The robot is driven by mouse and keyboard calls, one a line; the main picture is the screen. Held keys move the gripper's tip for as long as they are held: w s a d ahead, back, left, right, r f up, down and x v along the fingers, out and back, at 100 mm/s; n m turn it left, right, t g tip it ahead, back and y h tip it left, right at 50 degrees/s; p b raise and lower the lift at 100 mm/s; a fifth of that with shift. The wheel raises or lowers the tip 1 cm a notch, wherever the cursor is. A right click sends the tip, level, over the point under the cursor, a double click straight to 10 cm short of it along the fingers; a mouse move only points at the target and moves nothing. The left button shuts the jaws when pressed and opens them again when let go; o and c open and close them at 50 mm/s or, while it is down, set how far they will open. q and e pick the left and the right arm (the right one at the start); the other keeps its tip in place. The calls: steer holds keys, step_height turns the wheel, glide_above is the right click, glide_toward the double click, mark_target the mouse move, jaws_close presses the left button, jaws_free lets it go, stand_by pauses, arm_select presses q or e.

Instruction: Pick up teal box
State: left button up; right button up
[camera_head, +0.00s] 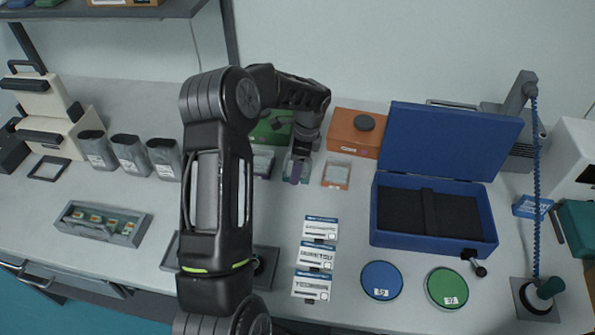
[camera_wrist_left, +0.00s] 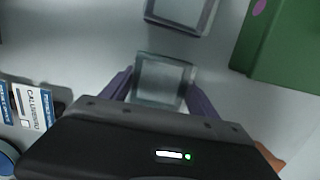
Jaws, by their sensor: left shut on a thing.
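The small teal box (camera_wrist_left: 162,80), greyish teal with a pale clear-looking top, sits between the purple fingers of my left gripper (camera_wrist_left: 158,92) in the left wrist view. In the head view my left gripper (camera_head: 297,172) points down over the teal box (camera_head: 288,168) at the back middle of the table. The gripper is shut on the teal box and hides much of it there. I cannot tell whether the box is clear of the table. My right gripper is not in view.
A small grey box (camera_head: 263,162) stands to the left and a small orange box (camera_head: 336,175) to the right. Behind are a green case (camera_head: 268,130) and an orange case (camera_head: 350,140). An open blue case (camera_head: 385,215) lies to the right. Labelled cards (camera_head: 315,257) lie in front.

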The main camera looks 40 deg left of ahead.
arm_select(q)
steer(key=shift+c, duration=0.4)
steer(key=shift+r+p, duration=0.4)
steer(key=shift+r, duration=0.15)
step_height(320, 180, up, 9)
steer(key=shift+p, duration=0.4)
